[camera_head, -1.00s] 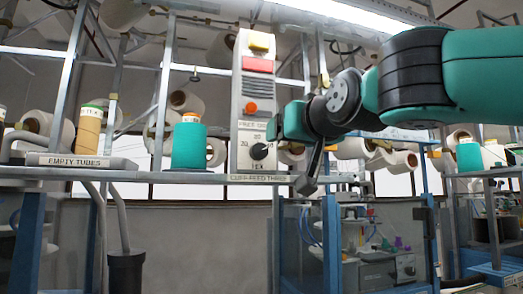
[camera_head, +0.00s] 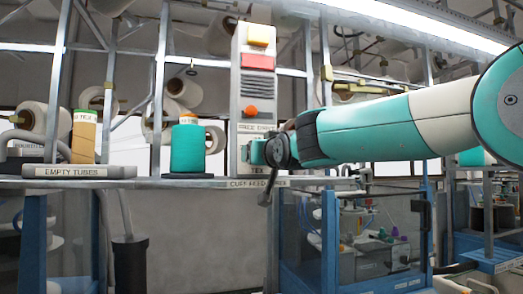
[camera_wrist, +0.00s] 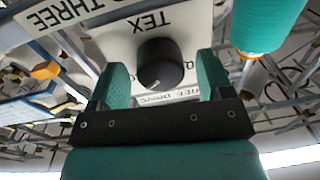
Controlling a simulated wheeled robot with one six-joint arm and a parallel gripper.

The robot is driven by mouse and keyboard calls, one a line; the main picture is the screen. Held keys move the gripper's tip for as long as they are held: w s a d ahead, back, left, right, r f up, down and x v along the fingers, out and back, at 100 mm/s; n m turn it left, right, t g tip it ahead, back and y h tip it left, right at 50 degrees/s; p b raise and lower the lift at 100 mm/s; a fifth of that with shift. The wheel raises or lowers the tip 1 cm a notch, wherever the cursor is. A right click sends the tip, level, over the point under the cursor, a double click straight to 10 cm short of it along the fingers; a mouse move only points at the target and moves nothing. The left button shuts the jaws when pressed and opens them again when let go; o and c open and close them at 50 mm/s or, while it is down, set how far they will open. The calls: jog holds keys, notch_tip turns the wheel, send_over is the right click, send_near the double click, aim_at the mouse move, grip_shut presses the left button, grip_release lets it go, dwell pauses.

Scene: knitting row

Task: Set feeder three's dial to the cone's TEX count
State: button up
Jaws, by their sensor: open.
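The feeder panel (camera_head: 240,85) stands upright on the shelf, with "FEED THREE" partly readable on the shelf edge. Its black round dial (camera_wrist: 160,64) shows under an upside-down TEX label in the wrist view; a small white mark sits at its lower edge. My gripper (camera_wrist: 162,72) is open, one finger on each side of the dial, with visible gaps. In the head view my gripper (camera_head: 257,153) is at the panel's lower part and the dial is hidden. The teal cone (camera_head: 188,150) stands left of the panel; its top label is too small to read. It also shows in the wrist view (camera_wrist: 265,25).
Metal frame bars rise around the shelf.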

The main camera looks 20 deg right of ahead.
jog(key=c, duration=0.9)
jog(key=shift+f+n+b, duration=0.1)
jog(key=shift+n+b, duration=0.2)
jog(key=shift+n, duration=0.1)
jog(key=n+b, duration=0.3)
jog(key=n, duration=0.7)
jog(key=shift+a+n+g, duration=0.1)
jog(key=shift+n+g, duration=0.2)
